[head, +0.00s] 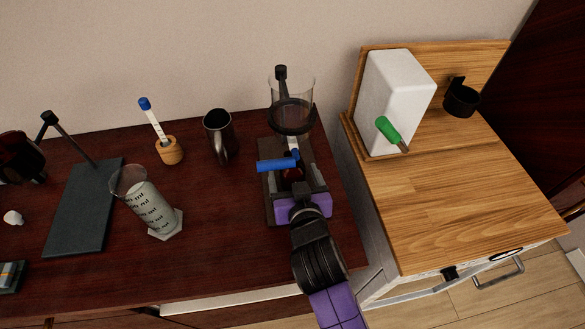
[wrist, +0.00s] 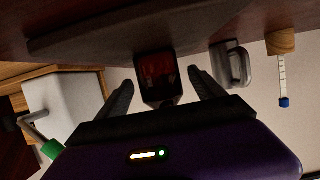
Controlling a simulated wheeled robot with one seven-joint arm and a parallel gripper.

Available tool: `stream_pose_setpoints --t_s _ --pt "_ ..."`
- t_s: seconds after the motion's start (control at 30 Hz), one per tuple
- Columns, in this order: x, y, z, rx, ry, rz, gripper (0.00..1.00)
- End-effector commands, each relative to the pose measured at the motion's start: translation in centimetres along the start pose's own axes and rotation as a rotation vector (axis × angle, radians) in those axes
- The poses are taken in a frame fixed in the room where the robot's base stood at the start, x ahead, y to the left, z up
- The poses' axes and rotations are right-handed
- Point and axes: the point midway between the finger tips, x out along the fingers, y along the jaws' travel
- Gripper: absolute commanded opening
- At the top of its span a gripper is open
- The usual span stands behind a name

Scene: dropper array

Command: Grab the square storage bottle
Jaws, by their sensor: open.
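A dark red-brown bottle with a square body, which looks like the square storage bottle (wrist: 157,72), sits between my fingers in the wrist view. In the head view only a small reddish part of the bottle (head: 291,174) shows. The rest is hidden by my gripper and a blue-handled clamp. My gripper (head: 294,190) is open, with one finger on each side of the bottle. In the wrist view, gaps show between the bottle and both fingers of my gripper (wrist: 160,80).
A stand (head: 266,206) with a blue-handled clamp (head: 276,165) and a clear glass vessel (head: 291,92) is close around my gripper. A metal mug (head: 220,137), a wooden holder (head: 170,151) and a graduated cylinder (head: 149,208) stand left. A white container (head: 393,100) stands right.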

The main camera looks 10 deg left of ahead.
Motion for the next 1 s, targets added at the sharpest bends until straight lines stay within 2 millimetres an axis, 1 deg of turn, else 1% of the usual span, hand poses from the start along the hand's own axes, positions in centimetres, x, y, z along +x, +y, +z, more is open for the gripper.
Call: stream_pose_setpoints --t_s 0.03,0.13,0.4,0.47,0.5,0.57,0.7,0.77,0.8,0.83,1.0 --pt "0.6 -0.1 -0.1 0.0 0.0 0.0 0.78" --pt "1.4 0.0 0.0 0.0 0.0 0.0 0.78" --pt "1.6 0.0 0.1 0.0 0.0 -0.001 0.78" --pt "1.6 0.0 0.1 0.0 0.0 -0.001 0.68" --pt "1.6 0.0 0.1 0.0 0.0 -0.001 0.61" --pt "1.6 0.0 0.1 0.0 0.0 -0.001 0.49" --pt "1.6 0.0 0.1 0.0 0.0 -0.001 0.21" --pt "1.6 0.0 0.1 0.0 0.0 -0.001 0.1" --pt "1.6 0.0 0.1 0.0 0.0 -0.001 0.02" --pt "1.6 0.0 0.1 0.0 0.0 -0.001 0.0" --pt "1.5 0.0 0.0 0.0 0.002 -0.001 0.0"
